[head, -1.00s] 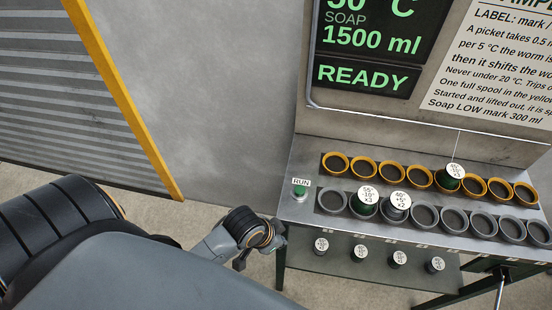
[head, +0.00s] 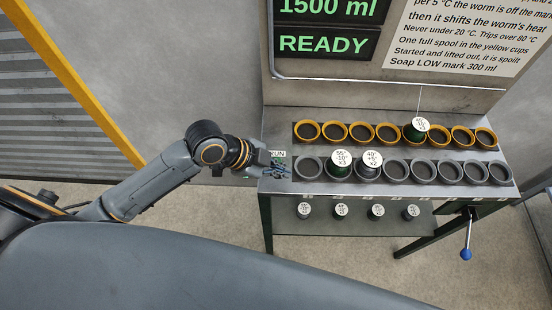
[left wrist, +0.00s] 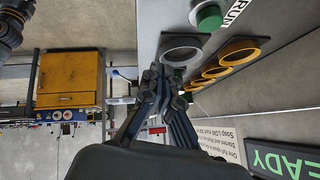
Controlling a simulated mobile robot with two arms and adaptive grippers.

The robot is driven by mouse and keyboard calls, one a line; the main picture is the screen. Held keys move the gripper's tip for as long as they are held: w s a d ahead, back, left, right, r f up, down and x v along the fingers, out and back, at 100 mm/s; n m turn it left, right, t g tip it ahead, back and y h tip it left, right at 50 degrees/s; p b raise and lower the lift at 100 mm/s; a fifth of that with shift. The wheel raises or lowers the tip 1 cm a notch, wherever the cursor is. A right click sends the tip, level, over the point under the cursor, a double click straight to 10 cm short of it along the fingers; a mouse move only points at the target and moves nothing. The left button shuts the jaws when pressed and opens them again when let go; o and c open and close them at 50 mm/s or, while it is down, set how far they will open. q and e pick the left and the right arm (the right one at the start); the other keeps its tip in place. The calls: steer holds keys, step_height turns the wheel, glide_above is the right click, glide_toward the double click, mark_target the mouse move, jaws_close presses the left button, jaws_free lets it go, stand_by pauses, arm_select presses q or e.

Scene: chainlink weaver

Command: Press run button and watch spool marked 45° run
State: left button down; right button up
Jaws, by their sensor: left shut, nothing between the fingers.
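The green RUN button (left wrist: 208,16) shows in the left wrist view beside its RUN label. In the head view the RUN label (head: 278,154) is partly visible and the button is hidden by my gripper. My left gripper (head: 284,170) is at the bench's left end by the label. In the left wrist view its fingers (left wrist: 158,76) are shut and empty, apart from the button in the picture. A green spool (head: 421,125) with a white top stands in a yellow cup; its small print seems to read 45°. The screen (head: 324,43) reads READY. My right gripper is out of view.
Spools marked 55° (head: 341,163) and 40° (head: 370,164) stand in the front row of grey cups. Several spools sit on the lower shelf (head: 340,232). A blue-knobbed lever (head: 466,253) hangs at the bench's front right. Other yellow cups (head: 333,131) look empty.

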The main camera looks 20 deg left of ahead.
arm_select(q)
steer(key=w+a+r+m+h, duration=0.1)
steer(key=w+a+r+m, duration=0.3)
steer(key=w+r+m, duration=0.1)
steer(key=shift+w+r+m+g+h, duration=0.2)
steer(key=shift+r+m+g+h, duration=0.1)
steer(key=shift+r, duration=0.5)
steer(key=shift+f, duration=0.15)
step_height(320, 180, down, 9)
steer(key=b, duration=0.6)
steer(key=shift+r, duration=0.2)
steer(key=shift+b, duration=0.3)
steer(key=shift+f, duration=0.4)
